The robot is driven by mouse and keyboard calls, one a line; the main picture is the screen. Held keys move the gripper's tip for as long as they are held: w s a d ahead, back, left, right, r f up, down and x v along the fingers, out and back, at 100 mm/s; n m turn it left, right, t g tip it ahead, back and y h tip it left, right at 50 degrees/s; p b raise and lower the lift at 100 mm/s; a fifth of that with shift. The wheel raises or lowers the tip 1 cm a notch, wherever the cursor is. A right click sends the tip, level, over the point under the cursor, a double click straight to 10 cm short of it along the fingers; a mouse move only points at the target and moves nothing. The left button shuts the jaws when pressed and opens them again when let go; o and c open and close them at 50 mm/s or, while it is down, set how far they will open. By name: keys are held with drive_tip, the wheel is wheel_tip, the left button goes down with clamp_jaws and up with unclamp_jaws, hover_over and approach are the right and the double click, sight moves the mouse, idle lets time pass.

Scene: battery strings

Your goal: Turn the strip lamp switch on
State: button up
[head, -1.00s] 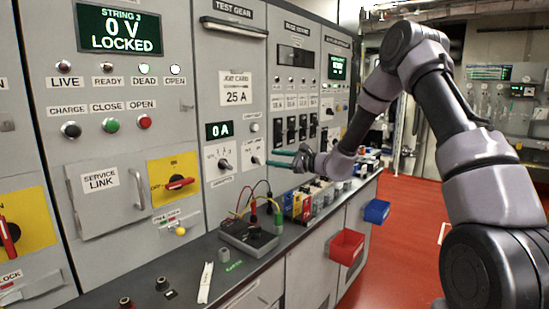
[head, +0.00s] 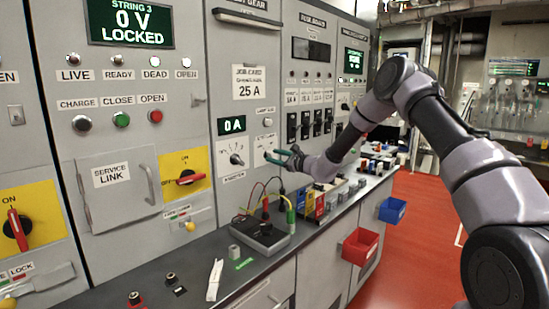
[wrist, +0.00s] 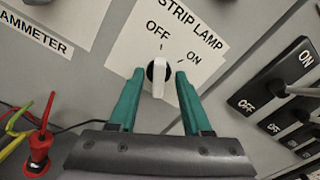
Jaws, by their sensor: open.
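The strip lamp switch (wrist: 159,77) is a white rotary knob on a black base, on a white plate marked OFF and ON. Its handle stands nearly upright in the wrist view, in line with the OFF mark; the ON mark is to the right. My gripper (wrist: 160,74) is open, with one green finger on each side of the knob. Gaps show between fingers and knob, so I see no grip. In the head view, my gripper (head: 272,156) is at the switch plate (head: 260,146), and its fingers largely hide the knob.
A row of black ON/OFF switches (wrist: 255,95) is close on the right. The ammeter plate (wrist: 40,22) is on the left. A black box (head: 258,236) with a red plug (wrist: 38,147) and cables stands on the bench below. Red and blue bins (head: 360,246) hang from the bench front.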

drive_tip(key=shift+w+a, duration=0.1)
drive_tip(key=shift+a, duration=0.1)
drive_tip(key=shift+c, duration=0.3)
clamp_jaws()
drive_tip(key=shift+m, duration=0.3)
drive_tip(key=m, duration=0.5)
drive_tip(key=shift+w+d+m, duration=0.1)
drive_tip(key=shift+m, duration=0.2)
drive_tip(key=m, duration=0.5)
drive_tip(key=shift+w+d+f+m, duration=0.1)
drive_tip(key=shift+m, duration=0.2)
